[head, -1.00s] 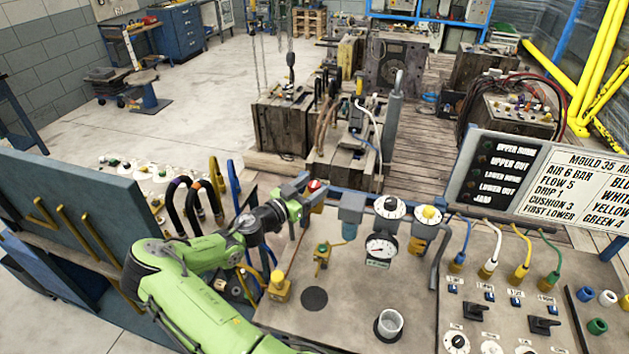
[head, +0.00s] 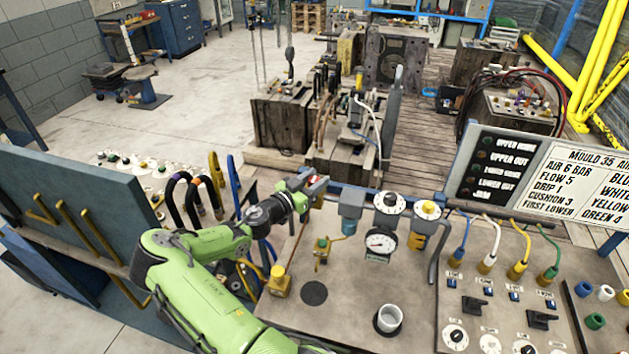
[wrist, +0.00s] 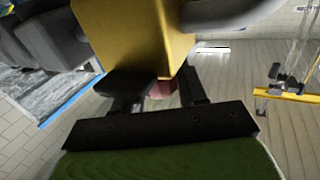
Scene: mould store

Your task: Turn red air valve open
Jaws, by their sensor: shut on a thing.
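The red air valve (head: 318,182) sits at the back left of the air fittings on the bench panel. In the head view only a small part of its red handle shows past my gripper (head: 308,190). My gripper reaches it from the left and is shut on it. In the wrist view, a dull red piece (wrist: 162,90) shows between the two dark fingers of my gripper (wrist: 160,88), below a yellow block (wrist: 135,35). Most of the handle is hidden, so its angle cannot be told.
Right of the valve stand a grey-topped regulator (head: 350,205), a round gauge (head: 381,243) and a yellow-knobbed unit (head: 427,212). A small brass fitting (head: 322,248) and a yellow block with a hose (head: 279,281) are in front.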

